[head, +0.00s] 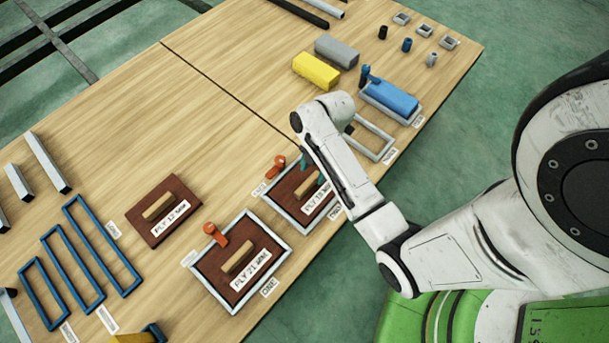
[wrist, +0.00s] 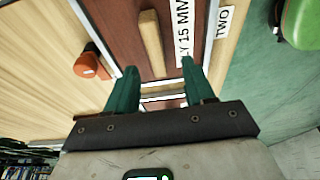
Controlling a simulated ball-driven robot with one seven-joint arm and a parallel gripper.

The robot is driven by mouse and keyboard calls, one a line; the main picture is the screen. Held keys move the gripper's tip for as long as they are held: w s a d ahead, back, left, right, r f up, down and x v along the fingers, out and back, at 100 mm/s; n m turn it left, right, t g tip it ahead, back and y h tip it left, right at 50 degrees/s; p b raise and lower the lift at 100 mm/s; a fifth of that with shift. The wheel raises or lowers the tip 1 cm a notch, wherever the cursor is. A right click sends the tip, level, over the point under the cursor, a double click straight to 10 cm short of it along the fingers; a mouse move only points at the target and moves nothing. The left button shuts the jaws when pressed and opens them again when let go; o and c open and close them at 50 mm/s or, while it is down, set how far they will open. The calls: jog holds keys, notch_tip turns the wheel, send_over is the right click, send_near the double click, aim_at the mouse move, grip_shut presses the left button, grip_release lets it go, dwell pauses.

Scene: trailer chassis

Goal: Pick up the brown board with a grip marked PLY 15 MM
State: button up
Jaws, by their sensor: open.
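The brown board marked PLY 15 MM (head: 284,190) lies inside a grey frame with a tag TWO beside it. In the head view my arm covers part of the board and its label. In the wrist view the board (wrist: 119,27) shows its pale wooden grip (wrist: 151,42) and part of the white label (wrist: 182,25). My gripper (wrist: 160,68) is open and empty, its two green fingers over the near end of the board. The grip lies ahead of the gap between the fingertips; their height above the board is hard to tell.
An orange clamp (wrist: 88,65) stands at the frame's left side. The similar board PLY 21 MM (head: 213,267) lies in another grey frame, and a loose board PLY 12 MM (head: 142,227) lies left of it. Blue (head: 392,97) and yellow (head: 316,70) blocks stand farther back.

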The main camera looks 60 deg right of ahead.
aim_at(308, 181)
jog(key=shift+w+d+b+x, duration=0.15)
jog(key=shift+b+x, duration=0.35)
jog(key=shift+x, duration=1.1)
jog(key=shift+w+d+b+x, duration=0.15)
jog(key=shift+b+x, duration=0.35)
jog(key=shift+x, duration=1.1)
jog(key=shift+c, duration=0.5)
grip_shut()
